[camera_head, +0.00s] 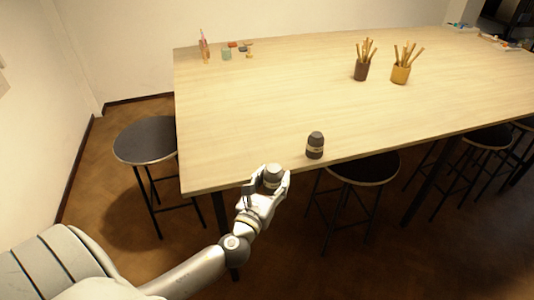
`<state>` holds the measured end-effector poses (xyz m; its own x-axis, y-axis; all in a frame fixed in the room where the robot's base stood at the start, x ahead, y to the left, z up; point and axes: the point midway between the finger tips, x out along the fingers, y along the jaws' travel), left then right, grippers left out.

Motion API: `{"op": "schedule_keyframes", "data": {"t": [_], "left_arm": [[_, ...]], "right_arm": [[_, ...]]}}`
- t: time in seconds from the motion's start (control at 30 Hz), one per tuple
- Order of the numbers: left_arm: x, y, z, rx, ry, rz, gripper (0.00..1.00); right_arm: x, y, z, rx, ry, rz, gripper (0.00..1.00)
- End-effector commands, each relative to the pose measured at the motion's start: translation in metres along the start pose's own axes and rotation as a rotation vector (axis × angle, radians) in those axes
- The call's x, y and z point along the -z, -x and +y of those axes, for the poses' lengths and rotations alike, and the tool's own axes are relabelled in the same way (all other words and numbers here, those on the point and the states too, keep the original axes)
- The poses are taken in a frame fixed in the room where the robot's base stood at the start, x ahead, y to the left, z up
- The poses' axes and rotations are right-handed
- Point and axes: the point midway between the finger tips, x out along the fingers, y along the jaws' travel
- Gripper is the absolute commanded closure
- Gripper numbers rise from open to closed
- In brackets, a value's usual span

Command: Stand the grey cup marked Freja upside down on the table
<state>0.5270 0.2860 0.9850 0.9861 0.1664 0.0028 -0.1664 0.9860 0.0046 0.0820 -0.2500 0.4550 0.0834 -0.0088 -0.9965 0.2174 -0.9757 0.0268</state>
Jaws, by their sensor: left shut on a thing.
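My left gripper (268,188) is shut on a small dark grey cup (273,172) at the table's front edge. The fingers hide its lower part, and I cannot tell whether it touches the table. A second dark grey cup (315,140) with a pale band stands on the table (250,110) near the front edge, to the right of the gripper and apart from it. Both look alike, and no name can be read on either, so I cannot tell which is marked Freja. My right gripper is not in view.
A brown pot (361,73) and a yellow pot (400,75), both with wooden tools, stand farther back. Small bottles and blocks (227,54) are at the far left corner. Stools (147,139) stand around the table. The table's middle and left are clear.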

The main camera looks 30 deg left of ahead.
Motion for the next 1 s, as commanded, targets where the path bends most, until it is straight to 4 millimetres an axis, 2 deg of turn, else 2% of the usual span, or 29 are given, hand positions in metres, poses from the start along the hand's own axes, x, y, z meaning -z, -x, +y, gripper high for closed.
{"op": "schedule_keyframes", "data": {"t": [0.03,0.1,0.2,0.3,0.43,0.73,1.0], "left_arm": [[-0.001,-0.022,0.014,-0.029,-0.003,-0.007,0.71],[0.000,-0.046,0.031,-0.065,-0.002,-0.006,0.71],[-0.001,-0.071,0.050,-0.105,-0.002,-0.004,0.71],[-0.002,-0.086,0.063,-0.132,-0.003,-0.003,0.71],[0.000,-0.094,0.070,-0.146,-0.003,0.000,0.71],[0.018,-0.094,0.070,-0.147,-0.003,0.000,0.71],[0.017,-0.093,0.070,-0.146,-0.004,0.000,0.71]], "right_arm": [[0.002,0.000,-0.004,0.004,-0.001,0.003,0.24],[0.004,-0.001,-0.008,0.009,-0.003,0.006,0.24],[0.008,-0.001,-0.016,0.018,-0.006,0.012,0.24],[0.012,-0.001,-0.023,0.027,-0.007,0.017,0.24],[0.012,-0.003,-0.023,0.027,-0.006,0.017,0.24],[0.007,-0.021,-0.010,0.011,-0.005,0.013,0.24],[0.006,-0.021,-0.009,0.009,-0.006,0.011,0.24]]}}
